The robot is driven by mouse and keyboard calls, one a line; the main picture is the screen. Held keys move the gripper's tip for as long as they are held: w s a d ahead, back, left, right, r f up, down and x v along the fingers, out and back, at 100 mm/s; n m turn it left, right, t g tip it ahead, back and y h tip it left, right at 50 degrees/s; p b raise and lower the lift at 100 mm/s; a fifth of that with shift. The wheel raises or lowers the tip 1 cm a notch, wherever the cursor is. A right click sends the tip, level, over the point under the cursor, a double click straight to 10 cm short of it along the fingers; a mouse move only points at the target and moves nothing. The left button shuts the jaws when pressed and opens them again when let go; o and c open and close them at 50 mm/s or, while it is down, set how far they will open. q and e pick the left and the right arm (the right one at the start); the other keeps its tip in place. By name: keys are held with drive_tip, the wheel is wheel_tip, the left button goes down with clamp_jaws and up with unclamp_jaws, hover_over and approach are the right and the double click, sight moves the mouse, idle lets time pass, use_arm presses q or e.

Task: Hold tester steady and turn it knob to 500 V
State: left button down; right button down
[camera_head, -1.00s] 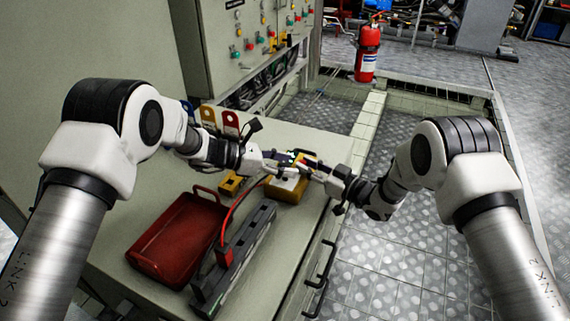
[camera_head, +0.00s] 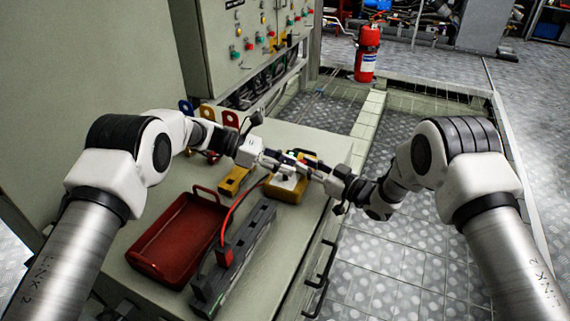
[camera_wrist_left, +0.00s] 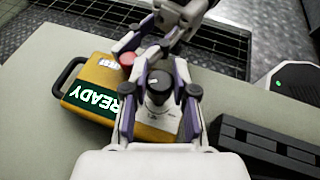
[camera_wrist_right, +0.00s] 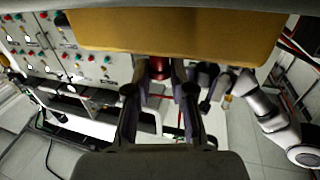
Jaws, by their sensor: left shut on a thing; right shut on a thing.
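The yellow tester (camera_head: 287,193) lies on the cabinet top in the head view. In the left wrist view its body (camera_wrist_left: 88,92) shows a READY screen (camera_wrist_left: 93,100), a red button (camera_wrist_left: 127,59) and a round knob (camera_wrist_left: 160,84) with a white mark. My left gripper (camera_wrist_left: 161,78) is shut on the knob, one finger on each side. My right gripper (camera_head: 311,171) is shut on the tester at its right side.
A red tray (camera_head: 180,236) and a dark grey block (camera_head: 240,255) with a red lead lie nearer on the top. A smaller yellow item (camera_head: 235,181) sits left of the tester. The control panel (camera_head: 235,45) stands behind. Handles (camera_head: 322,268) line the right edge.

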use_arm(q)
drive_tip(key=shift+m+g, duration=0.4)
drive_tip(key=shift+g, duration=0.1)
use_arm(e)
drive_tip(key=shift+a, duration=0.1)
use_arm(q)
drive_tip(key=c, duration=0.9)
unclamp_jaws()
drive_tip(key=v, duration=1.2)
use_arm(e)
drive_tip(key=c, duration=0.9)
unclamp_jaws()
